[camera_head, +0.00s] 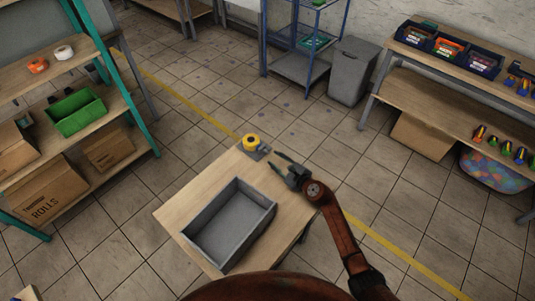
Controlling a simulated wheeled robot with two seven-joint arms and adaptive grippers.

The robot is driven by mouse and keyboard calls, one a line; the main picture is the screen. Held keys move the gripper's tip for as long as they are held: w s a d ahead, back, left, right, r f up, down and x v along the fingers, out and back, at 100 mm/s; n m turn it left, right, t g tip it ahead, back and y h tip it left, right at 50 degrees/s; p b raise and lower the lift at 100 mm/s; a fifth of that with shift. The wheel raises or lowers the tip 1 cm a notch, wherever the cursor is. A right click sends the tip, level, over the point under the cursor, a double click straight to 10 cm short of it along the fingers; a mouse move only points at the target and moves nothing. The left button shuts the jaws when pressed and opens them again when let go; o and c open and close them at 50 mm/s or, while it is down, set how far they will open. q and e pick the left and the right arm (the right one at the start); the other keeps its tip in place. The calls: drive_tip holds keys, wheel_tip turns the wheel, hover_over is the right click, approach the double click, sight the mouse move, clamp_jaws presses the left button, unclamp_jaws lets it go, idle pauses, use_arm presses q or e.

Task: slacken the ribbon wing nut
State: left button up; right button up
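A yellow roll (250,142) sits on a small grey holder (258,154) at the far corner of the small wooden table (205,181). It may be the ribbon; the wing nut is too small to make out. My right gripper (272,160) is over the table's right far edge, just right of the holder. Its two dark fingers are spread apart and point toward the holder, with nothing visible between them. I cannot tell whether a fingertip touches the holder. My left gripper is not in view.
An empty grey tray (268,208) takes up the table's near part. A green-framed shelf (140,115) with boxes stands left. A blue rack (264,45), grey bin (350,72) and workbench (440,95) stand behind and right. The tiled floor between is clear.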

sight(266, 152)
drive_tip(key=b+x, duration=0.2)
drive_tip(key=x, duration=0.3)
drive_tip(key=shift+w+a+f, duration=0.1)
drive_tip(key=shift+a+f, duration=0.1)
drive_tip(key=shift+f, duration=0.05)
drive_tip(key=shift+b+x, duration=0.3)
drive_tip(key=shift+x, duration=0.5)
drive_tip(key=shift+r, duration=0.15)
clamp_jaws()
